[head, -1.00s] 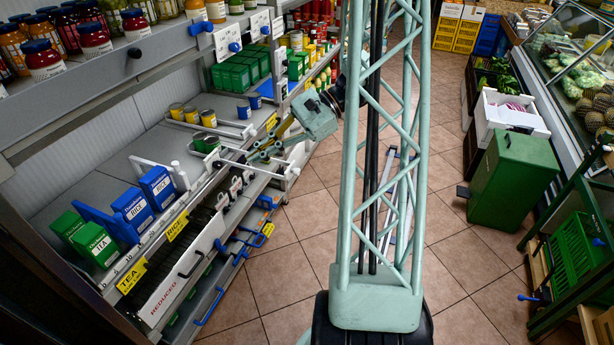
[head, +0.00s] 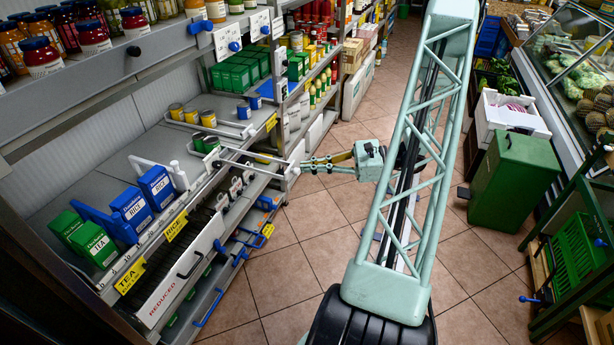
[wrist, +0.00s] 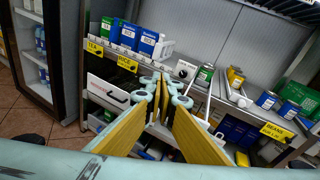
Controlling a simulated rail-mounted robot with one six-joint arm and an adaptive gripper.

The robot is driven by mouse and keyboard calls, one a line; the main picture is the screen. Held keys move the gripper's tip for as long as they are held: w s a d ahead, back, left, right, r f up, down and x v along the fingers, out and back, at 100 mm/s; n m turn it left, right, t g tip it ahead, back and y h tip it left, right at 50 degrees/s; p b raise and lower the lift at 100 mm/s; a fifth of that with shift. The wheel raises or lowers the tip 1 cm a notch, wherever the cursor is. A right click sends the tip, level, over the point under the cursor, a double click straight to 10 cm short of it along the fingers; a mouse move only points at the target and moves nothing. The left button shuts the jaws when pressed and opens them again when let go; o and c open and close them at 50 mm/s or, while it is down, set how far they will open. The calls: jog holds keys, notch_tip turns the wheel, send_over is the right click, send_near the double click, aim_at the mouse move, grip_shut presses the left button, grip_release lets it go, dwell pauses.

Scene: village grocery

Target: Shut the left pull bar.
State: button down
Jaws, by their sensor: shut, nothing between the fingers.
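Several white pull bars show at the shelf. The longest-reaching one (head: 238,154) sticks out past the shelf edge into the aisle. Another (head: 228,124) lies further back by the cans, and one (head: 150,163) is by the blue rice boxes. I cannot tell which one is called left. My gripper (head: 304,164) is shut and empty, just right of the protruding bar's outer end, out over the aisle; I cannot tell if they touch. In the wrist view the shut gripper (wrist: 163,88) points at the shelf, with the protruding bar (wrist: 204,106) right of its fingers.
Blue rice boxes (head: 132,207) and green tea boxes (head: 93,240) stand on the shelf. Below is a REDUCED drawer front (head: 182,272) with black handles. Cans (head: 192,115) stand further back. A green bin (head: 512,180) stands right. The tiled aisle floor is clear.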

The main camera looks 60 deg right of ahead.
aim_at(299, 173)
jog(key=s+d+f+m+t+h, duration=0.3)
jog(key=s+d+f+m+h, duration=0.2)
jog(key=s+d+f, duration=0.4)
jog(key=shift+f+m+t+b, duration=0.3)
jog(key=shift+f+m, duration=0.2)
jog(key=shift+f, duration=0.25)
jog(key=shift+w, duration=0.1)
jog(key=shift+b+x, duration=1.15)
jog(key=shift+x, duration=5.65)
jog(key=shift+w, duration=0.1)
